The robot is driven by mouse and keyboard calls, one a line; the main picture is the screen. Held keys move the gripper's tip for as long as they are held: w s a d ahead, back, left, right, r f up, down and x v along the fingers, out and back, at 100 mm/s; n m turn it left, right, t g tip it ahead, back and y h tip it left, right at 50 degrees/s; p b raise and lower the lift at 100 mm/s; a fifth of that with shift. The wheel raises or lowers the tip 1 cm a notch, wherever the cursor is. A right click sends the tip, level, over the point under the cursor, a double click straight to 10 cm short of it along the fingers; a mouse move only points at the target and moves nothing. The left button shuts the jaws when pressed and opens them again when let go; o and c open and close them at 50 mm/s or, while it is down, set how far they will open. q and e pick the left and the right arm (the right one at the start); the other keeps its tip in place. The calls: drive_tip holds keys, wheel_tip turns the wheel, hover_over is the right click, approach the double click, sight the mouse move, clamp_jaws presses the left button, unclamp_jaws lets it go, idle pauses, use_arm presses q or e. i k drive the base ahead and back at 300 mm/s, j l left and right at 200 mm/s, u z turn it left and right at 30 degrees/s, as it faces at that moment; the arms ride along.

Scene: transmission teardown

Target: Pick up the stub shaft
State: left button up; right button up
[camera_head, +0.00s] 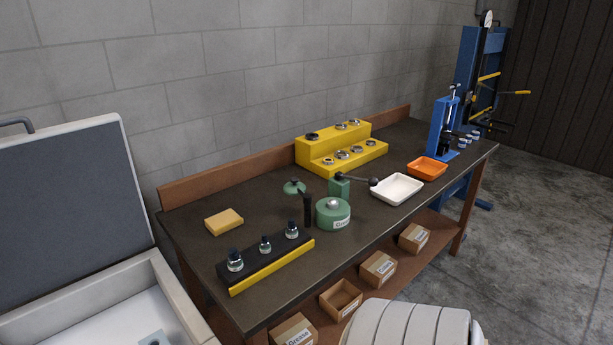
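I cannot make out for certain which thing is the stub shaft. Small metal parts with dark tops (235,261) stand upright in a black and yellow rack (272,280) at the front left of the workbench (190,232). A dark upright piece (307,210) stands between this rack and a green can (333,213). Several metal rings (342,155) sit on a yellow stepped stand (318,148) at the back. Neither of my grippers shows in the head view, so what they hold cannot be seen.
A yellow block (224,222), a green lever device (339,187), a white tray (397,189), an orange tray (427,168) and a blue press (441,128) are on the bench. An open case (177,300) stands at left. Cardboard boxes (378,269) are on the lower shelf.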

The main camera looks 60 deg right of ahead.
sight(266, 247)
drive_tip(key=z, duration=1.7)
